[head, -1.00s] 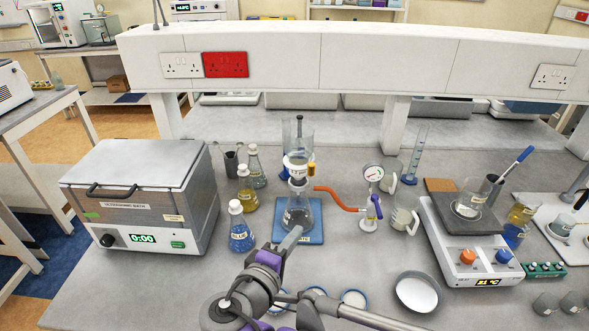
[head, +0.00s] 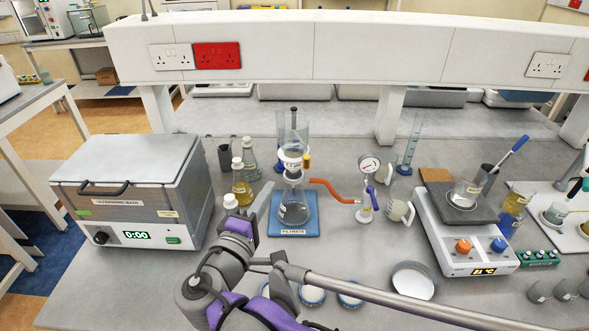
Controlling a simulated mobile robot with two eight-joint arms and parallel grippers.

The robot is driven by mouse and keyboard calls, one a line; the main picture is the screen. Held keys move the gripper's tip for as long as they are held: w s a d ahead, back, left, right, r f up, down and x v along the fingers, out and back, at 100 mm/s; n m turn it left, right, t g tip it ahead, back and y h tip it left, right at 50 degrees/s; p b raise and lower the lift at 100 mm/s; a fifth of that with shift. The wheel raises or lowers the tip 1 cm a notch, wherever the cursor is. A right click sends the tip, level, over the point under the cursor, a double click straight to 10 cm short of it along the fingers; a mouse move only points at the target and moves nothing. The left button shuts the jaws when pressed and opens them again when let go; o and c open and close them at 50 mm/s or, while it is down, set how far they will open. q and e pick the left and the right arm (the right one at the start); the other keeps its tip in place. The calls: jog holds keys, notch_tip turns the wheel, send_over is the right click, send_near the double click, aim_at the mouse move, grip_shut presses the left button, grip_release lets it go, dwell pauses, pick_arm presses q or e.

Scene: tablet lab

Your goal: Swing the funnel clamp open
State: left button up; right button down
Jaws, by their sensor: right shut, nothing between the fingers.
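The glass filter funnel (head: 293,128) stands upright on the filtrate flask (head: 293,208), which sits on a blue mat (head: 309,228) labelled FILTRATE. The funnel clamp (head: 307,161) shows as a small orange-yellow piece on the right side of the funnel's joint. I cannot clearly tell from its size here whether it is closed. My right gripper (head: 262,198) is shut and empty, pointing up and away, left of the flask and apart from the clamp. My left gripper is not in view.
An orange hose (head: 328,188) runs from the flask side to a gauge trap (head: 368,165). Amber bottles (head: 241,185) stand left of the funnel. A hotplate (head: 465,255) is at right, an ultrasonic bath (head: 150,160) at left. A white dish (head: 413,281) lies in front.

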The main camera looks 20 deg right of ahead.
jog(key=w+d, duration=0.5)
jog(key=d, duration=0.2)
jog(key=shift+w+d+p, duration=0.15)
jog(key=shift+w+p, duration=0.2)
jog(key=shift+p, duration=0.1)
